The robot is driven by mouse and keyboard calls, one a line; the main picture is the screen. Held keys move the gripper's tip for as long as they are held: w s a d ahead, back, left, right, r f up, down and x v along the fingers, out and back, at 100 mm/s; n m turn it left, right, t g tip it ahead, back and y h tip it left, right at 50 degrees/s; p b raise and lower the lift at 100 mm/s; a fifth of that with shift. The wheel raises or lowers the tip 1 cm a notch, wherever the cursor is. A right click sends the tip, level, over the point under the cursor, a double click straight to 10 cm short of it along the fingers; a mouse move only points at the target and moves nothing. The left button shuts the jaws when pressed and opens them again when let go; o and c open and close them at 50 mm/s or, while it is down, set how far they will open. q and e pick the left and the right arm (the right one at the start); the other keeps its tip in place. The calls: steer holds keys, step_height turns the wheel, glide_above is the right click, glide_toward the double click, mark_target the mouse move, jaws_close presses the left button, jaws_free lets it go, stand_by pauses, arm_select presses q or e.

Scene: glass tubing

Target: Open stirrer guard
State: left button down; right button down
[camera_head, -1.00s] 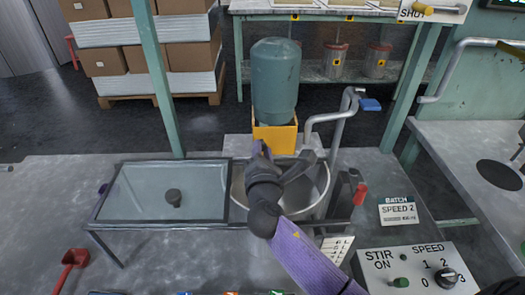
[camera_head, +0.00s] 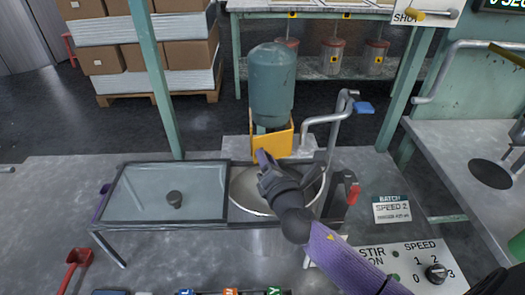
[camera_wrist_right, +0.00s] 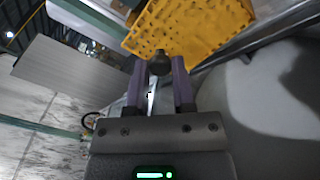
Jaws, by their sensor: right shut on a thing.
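The yellow perforated guard (camera_head: 272,141) sits below the green motor housing (camera_head: 272,85), at the back of the round metal bowl (camera_head: 250,195). In the right wrist view the guard (camera_wrist_right: 190,28) fills the top middle. My right gripper (camera_head: 263,157) reaches over the bowl to the guard's lower front edge. In the right wrist view its two purple fingers (camera_wrist_right: 160,75) are shut on a dark round knob (camera_wrist_right: 160,62) in front of the guard. The gripper and forearm hide part of the bowl. My left gripper is not in view.
A bent grey pipe with a blue handle (camera_head: 364,108) stands right of the guard. A red-tipped lever (camera_head: 352,192) and the control panel (camera_head: 415,262) are at the right.

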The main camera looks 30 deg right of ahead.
steer(key=shift+s+d+f+n+y+b, duration=0.1)
steer(key=shift+s+d+n+y+b, duration=0.15)
steer(key=shift+s+n+y, duration=0.6)
steer(key=shift+s+d+r+n+y+b, duration=0.1)
steer(key=shift+d+n+y+b, duration=0.3)
steer(key=shift+y, duration=0.95)
steer(key=shift+s+d+f+n+y+b, duration=0.15)
steer(key=shift+s+n+y, duration=0.35)
steer(key=shift+n+y, duration=0.5)
steer(key=shift+y, duration=0.3)
steer(key=shift+c, duration=2.2)
jaws_free()
steer(key=shift+s, duration=0.15)
steer(key=v, duration=0.9)
steer(key=shift+s, duration=0.35)
